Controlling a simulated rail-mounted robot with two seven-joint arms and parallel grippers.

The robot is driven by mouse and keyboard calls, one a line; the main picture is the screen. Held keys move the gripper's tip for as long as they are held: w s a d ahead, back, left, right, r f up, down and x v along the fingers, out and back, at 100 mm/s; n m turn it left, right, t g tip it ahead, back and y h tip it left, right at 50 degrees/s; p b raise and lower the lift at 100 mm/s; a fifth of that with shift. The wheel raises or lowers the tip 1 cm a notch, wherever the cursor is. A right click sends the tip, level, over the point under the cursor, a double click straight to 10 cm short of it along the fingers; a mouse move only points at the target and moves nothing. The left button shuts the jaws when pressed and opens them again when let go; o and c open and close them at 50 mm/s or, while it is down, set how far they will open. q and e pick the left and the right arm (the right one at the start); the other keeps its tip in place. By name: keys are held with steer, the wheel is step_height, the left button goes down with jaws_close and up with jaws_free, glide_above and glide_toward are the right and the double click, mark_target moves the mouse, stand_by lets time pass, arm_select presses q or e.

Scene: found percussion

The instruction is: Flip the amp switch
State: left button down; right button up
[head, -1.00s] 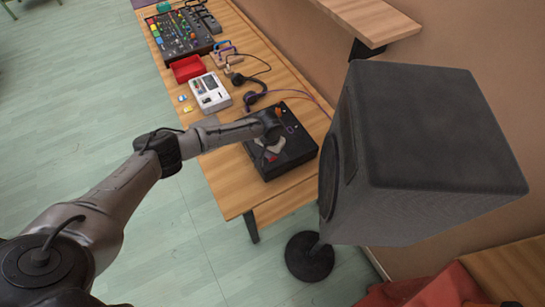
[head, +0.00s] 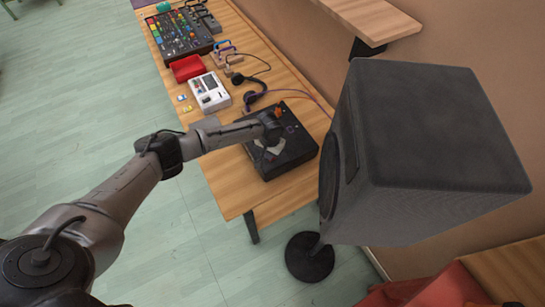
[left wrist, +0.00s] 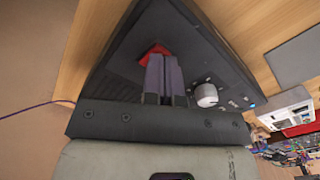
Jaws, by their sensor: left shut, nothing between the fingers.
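The amp (head: 298,152) is a black box lying near the front end of the wooden table. In the left wrist view the amp (left wrist: 205,62) fills the middle, with a red switch (left wrist: 155,52), a white knob (left wrist: 206,95) and a small lit blue light on it. My left gripper (head: 268,155) is over the amp. In the wrist view its fingers (left wrist: 163,62) are shut, empty, with their tips at the red switch and partly covering it. I cannot tell whether they touch it. My right gripper is not in view.
A large dark speaker (head: 430,130) on a stand rises just right of the amp. Headphones (head: 255,95), a white device (head: 209,91), a red tray (head: 187,68) and a mixer (head: 178,35) line the table (head: 235,195) behind. The wall is on the right.

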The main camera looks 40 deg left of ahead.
arm_select(q)
steer(key=shift+f, duration=0.3)
steer(key=shift+f+b, duration=0.4)
steer(key=shift+f, duration=0.05)
stand_by(0.4)
step_height(320, 180, up, 7)
steer(key=p, duration=0.8)
steer(key=shift+r, duration=0.1)
steer(key=shift+d, duration=0.1)
stand_by(0.4)
